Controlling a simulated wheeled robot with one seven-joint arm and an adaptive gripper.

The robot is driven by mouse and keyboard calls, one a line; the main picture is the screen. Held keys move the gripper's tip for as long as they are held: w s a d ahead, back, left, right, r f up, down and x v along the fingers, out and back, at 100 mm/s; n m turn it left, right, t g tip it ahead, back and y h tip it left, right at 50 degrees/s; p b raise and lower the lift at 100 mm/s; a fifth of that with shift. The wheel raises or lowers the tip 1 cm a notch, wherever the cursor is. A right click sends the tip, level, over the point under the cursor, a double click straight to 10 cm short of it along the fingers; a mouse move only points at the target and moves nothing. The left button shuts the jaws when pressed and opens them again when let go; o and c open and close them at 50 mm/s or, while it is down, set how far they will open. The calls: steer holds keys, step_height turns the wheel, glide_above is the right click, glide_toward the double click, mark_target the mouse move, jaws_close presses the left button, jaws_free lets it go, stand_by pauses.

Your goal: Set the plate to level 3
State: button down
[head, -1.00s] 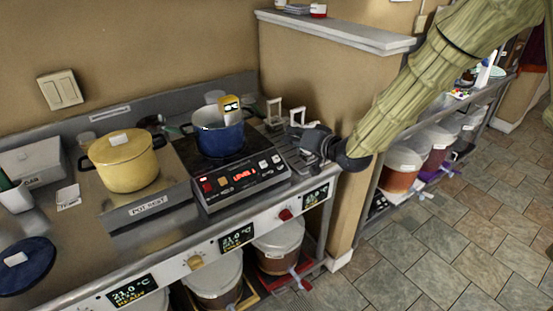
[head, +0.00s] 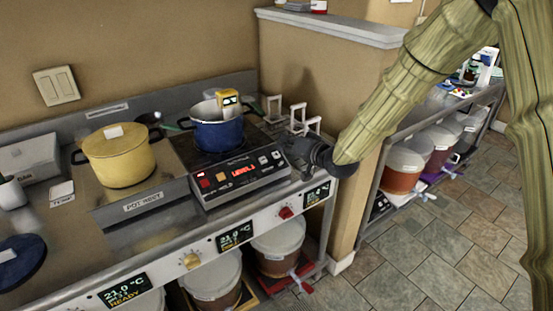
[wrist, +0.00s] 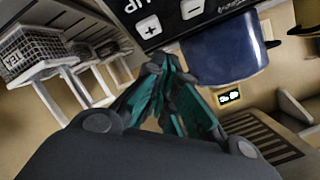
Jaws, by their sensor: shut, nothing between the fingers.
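The plate (head: 240,185) is a dark hot plate with a sloped front panel on the counter. Its panel has a red-lit display (head: 243,170) whose level number I cannot read for sure, plus red, orange and pale buttons. In the wrist view the plus button (wrist: 147,26) and the minus button (wrist: 193,8) show on the dark panel. A blue pot (head: 218,132) stands on the plate and also shows in the wrist view (wrist: 222,52). My gripper (wrist: 168,62) is shut and empty, its tips just below the plus button in the wrist picture. Contact cannot be told.
A yellow pot (head: 119,158) stands left of the plate on the pot rest. White stands (head: 298,115) are behind my gripper. A knob (head: 190,261) and screens (head: 235,236) line the counter front. Lidded buckets (head: 278,246) sit below. A partition wall (head: 320,75) is at the right.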

mark_target(276, 155)
steer(key=shift+w+a+f, duration=0.2)
steer(key=shift+w+f, duration=0.05)
steer(key=shift+f, duration=0.3)
steer(key=shift+f, duration=0.2)
stand_by(1.1)
steer(key=shift+w+a+f, duration=0.1)
steer(key=shift+w+f, duration=0.05)
steer(key=shift+f, duration=0.05)
steer(key=shift+w+a+f+b, duration=0.15)
steer(key=shift+f+b, duration=0.2)
stand_by(0.9)
stand_by(0.4)
steer(key=shift+s+d+r+p, duration=0.25)
steer(key=shift+s+r+p, duration=0.1)
steer(key=shift+r+p, duration=0.35)
steer(key=shift+r, duration=0.1)
steer(key=shift+w+a+f, duration=0.1)
steer(key=shift+f, duration=0.15)
steer(key=shift+w+f, duration=0.1)
steer(key=shift+f, duration=0.1)
